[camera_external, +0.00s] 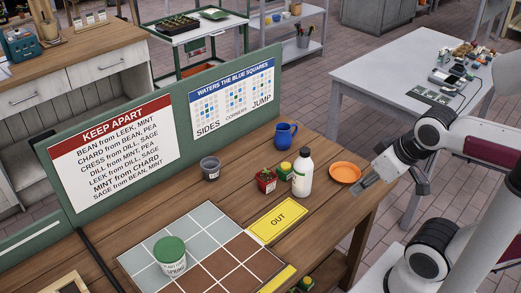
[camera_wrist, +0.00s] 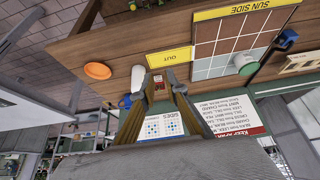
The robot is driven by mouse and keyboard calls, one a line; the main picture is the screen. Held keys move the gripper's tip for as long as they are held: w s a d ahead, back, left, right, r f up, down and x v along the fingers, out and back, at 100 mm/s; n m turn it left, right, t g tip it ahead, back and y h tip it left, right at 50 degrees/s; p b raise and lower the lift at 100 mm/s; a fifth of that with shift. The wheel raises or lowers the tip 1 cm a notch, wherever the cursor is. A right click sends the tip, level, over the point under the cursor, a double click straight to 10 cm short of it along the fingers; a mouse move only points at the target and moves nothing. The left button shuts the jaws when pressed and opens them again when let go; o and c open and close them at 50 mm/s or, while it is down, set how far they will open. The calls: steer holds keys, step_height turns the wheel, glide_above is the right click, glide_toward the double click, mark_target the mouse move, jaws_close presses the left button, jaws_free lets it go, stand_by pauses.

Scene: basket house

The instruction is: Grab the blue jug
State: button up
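The blue jug (camera_external: 286,135) stands upright on the wooden table near its far edge, behind the white bottle. In the wrist view, which is upside down, the jug (camera_wrist: 125,102) is partly visible beside my left-hand finger. My gripper (camera_external: 366,187) is over the table's right edge, near the orange dish and well apart from the jug. In the wrist view my gripper's fingers (camera_wrist: 163,84) have a gap between them, with nothing held.
A grey cup (camera_external: 210,168) is left. The green sign board (camera_external: 130,115) lines the table's far side.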

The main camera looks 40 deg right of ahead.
mark_target(287, 135)
stand_by(0.3)
steer(key=w+d+f+m+t+h, duration=0.1)
steer(key=w+d+m, duration=0.1)
steer(key=w+d, duration=0.65)
steer(key=w+d+f+m+t+h, duration=0.15)
steer(key=w+d, duration=0.25)
steer(key=w, duration=0.9)
steer(key=w+d+m+t+h, duration=0.1)
steer(key=w+d+m+t, duration=0.1)
steer(key=w+d, duration=0.65)
steer(key=w+d+f+m+t, duration=0.1)
steer(key=w+d+f, duration=0.2)
steer(key=f, duration=0.4)
steer(key=w+d+f+m+t+y, duration=0.1)
steer(key=w+d+f, duration=0.3)
steer(key=f, duration=0.3)
steer(key=w+d+f+m+t, duration=0.1)
steer(key=w+d+f, duration=0.3)
steer(key=w+f, duration=0.1)
steer(key=shift+w+f+t+y, duration=0.15)
steer(key=shift+f+t+y, duration=0.2)
steer(key=shift+f, duration=0.55)
steer(key=shift+d+f+t, duration=0.2)
steer(key=shift+f+t, duration=0.1)
steer(key=shift+f, duration=0.4)
steer(key=shift+x, duration=1.25)
steer(key=shift+w+f, duration=0.1)
